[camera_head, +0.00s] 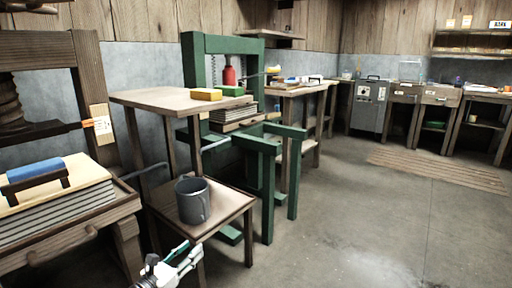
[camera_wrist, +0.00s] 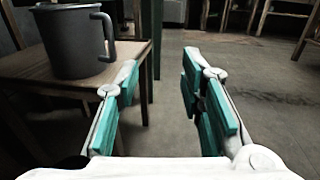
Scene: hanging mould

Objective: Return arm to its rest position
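My gripper (camera_wrist: 160,88) is open in the wrist view, with its two teal-padded fingers apart and nothing between them. In the head view it shows at the bottom (camera_head: 188,256), low in front of a small wooden table. A dark grey mug (camera_head: 192,202) stands upright on that small table (camera_head: 228,205). The mug also shows at the upper left of the wrist view (camera_wrist: 72,42), beyond my left finger and apart from it. Most of my arm is out of view.
A wooden press (camera_head: 50,45) stands at left, holding a stack with a blue-topped block (camera_head: 36,170). A green press frame (camera_head: 268,190) stands behind the small table. A taller table (camera_head: 160,98) bears a yellow block (camera_head: 206,94). Open floor (camera_head: 370,220) lies at right.

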